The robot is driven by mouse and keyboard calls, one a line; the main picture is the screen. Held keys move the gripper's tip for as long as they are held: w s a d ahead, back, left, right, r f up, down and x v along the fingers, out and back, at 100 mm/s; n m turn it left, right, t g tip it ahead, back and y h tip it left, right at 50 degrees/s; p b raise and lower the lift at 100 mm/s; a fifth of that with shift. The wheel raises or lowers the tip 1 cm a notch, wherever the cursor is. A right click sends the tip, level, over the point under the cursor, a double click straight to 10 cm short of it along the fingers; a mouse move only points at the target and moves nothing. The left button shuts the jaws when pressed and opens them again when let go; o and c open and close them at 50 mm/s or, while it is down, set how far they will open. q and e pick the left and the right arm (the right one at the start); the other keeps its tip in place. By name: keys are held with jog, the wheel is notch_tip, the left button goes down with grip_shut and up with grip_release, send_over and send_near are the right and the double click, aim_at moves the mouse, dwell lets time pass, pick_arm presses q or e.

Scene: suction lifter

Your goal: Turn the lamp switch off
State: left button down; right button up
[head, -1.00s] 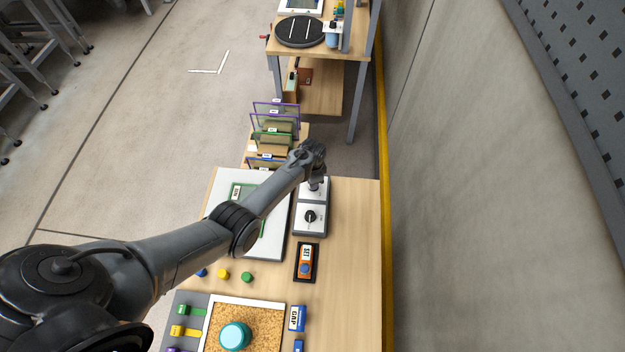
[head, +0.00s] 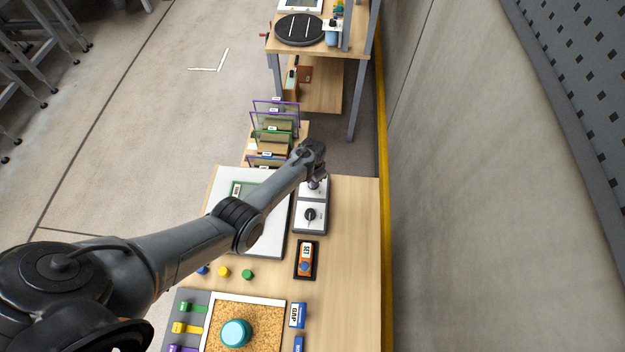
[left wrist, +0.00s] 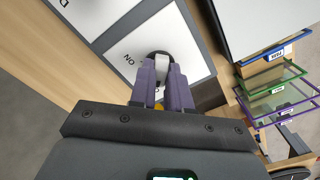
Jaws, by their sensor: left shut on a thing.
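The lamp switch is on a grey-edged box with white panels (head: 322,212), on the wooden table in the head view. In the left wrist view, its white panel (left wrist: 130,52) carries the word ON, and a pale lever (left wrist: 162,70) stands on a dark round base. My left gripper (left wrist: 162,77) has its two purple-grey fingers shut on the lever, one on each side. In the head view my left gripper (head: 317,184) is at the box's far half, and my wrist partly hides it. The lever's exact tilt is hard to tell. My right gripper is not in view.
A black knob (head: 310,214) sits on the box's near half. A large white board (head: 272,240) lies to its left. An orange SET block (head: 305,255) in a black tray lies nearer. Colour-framed panels (head: 275,120) stand beyond the table. The right side of the table is clear.

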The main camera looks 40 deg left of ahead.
pick_arm(q)
jog(key=c, duration=1.1)
grip_release()
jog(key=shift+r, duration=0.45)
jog(key=shift+r+p, duration=0.9)
jog(key=shift+r, duration=4.05)
